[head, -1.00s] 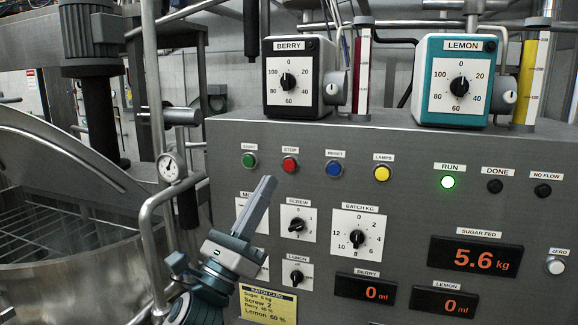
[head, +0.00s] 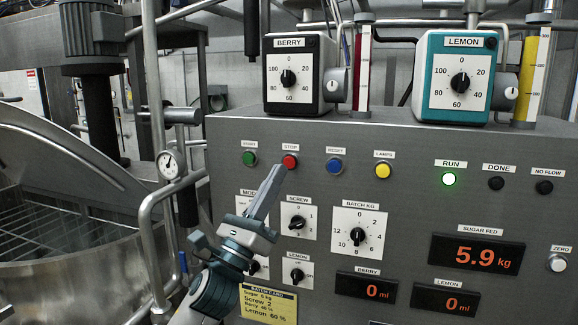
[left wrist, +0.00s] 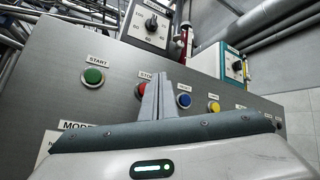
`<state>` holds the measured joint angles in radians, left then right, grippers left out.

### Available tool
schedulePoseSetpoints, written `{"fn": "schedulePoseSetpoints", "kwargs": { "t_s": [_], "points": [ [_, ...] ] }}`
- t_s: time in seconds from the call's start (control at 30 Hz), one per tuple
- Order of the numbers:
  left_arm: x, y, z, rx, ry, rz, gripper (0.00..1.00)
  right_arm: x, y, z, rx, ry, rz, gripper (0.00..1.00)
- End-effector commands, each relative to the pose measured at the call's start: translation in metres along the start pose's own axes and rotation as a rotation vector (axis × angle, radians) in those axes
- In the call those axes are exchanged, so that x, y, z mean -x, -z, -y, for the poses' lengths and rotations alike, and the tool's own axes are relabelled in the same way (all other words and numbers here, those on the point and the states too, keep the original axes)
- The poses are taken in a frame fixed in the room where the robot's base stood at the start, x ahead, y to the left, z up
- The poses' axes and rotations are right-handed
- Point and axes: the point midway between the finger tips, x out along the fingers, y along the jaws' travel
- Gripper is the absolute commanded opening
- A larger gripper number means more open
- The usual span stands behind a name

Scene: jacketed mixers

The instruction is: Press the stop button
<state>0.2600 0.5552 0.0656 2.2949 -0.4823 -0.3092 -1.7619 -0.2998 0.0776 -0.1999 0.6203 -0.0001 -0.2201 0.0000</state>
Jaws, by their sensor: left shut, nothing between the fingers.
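The red stop button (head: 290,161) sits on the grey panel under a STOP label, between the green start button (head: 249,158) and the blue reset button (head: 334,166). My left gripper (head: 280,171) is shut and empty, its fingertips just below the red button in the head view. I cannot tell whether they touch it. In the left wrist view the shut fingers (left wrist: 160,84) point at the panel, and the red stop button (left wrist: 140,91) shows partly behind them at their left. The green RUN lamp (head: 449,179) is lit. My right gripper is not in view.
A yellow lamps button (head: 382,170) is further right. Dials, including the batch dial (head: 357,236), are below. The sugar display (head: 477,255) reads 5.9 kg. Berry (head: 300,75) and lemon (head: 456,78) dosers stand on top. A steel vessel (head: 75,270) is at the left.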

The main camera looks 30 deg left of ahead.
Motion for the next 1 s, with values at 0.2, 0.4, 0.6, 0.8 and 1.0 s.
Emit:
{"fn": "schedulePoseSetpoints", "kwargs": {
  "t_s": [0.2,0.4,0.6,0.8,1.0],
  "points": [
    [-0.015,0.011,-0.011,0.000,0.000,0.000,0.00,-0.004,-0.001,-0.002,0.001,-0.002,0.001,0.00],
    [-0.021,0.015,-0.015,-0.001,0.001,0.000,0.00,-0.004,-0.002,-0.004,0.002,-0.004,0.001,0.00],
    [-0.022,0.016,-0.016,-0.001,0.001,0.000,0.00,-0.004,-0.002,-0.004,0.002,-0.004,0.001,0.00],
    [-0.022,0.016,-0.016,-0.001,0.001,0.000,0.00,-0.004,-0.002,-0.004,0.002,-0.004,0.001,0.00],
    [-0.022,0.016,-0.015,0.000,0.001,0.000,0.00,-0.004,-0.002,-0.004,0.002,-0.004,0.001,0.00]
  ]
}}
